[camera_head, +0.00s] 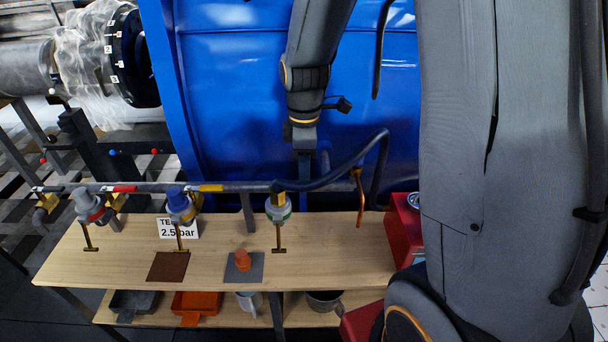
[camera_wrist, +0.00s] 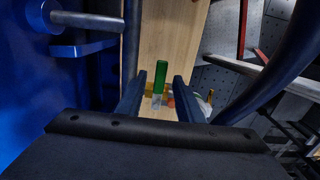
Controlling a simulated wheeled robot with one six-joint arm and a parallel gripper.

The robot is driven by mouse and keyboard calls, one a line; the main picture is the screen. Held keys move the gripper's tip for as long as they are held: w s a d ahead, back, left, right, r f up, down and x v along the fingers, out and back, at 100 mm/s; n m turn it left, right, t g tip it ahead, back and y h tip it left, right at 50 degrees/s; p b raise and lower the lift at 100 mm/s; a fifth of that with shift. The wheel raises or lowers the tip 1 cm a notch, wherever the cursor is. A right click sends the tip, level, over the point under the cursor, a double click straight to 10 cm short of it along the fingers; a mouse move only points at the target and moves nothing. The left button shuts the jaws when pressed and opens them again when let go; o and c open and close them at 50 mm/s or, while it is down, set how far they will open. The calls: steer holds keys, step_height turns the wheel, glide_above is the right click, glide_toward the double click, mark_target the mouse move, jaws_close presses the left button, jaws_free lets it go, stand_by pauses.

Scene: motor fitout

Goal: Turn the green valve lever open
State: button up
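The green valve lever (camera_wrist: 163,76) shows in the wrist view as a flat green bar between my two fingertips, over the wooden bench top. My gripper (camera_wrist: 160,77) is open, with a visible gap on each side of the lever; I cannot tell how far beyond the fingertips the lever lies. In the head view my gripper (camera_head: 305,170) points down at the back of the pipe, a little right of the green-banded valve (camera_head: 279,208). The green lever itself is not clearly visible there.
The pipe (camera_head: 140,188) runs above the wooden bench (camera_head: 220,235), with a red-banded valve (camera_head: 91,207) and a blue-topped valve (camera_head: 181,206) farther left. A dark hose (camera_head: 350,163) curves close by my gripper. A blue tank (camera_head: 225,100) stands behind; a red box (camera_head: 402,225) sits right.

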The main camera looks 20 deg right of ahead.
steer(key=shift+f, duration=0.6)
jaws_close()
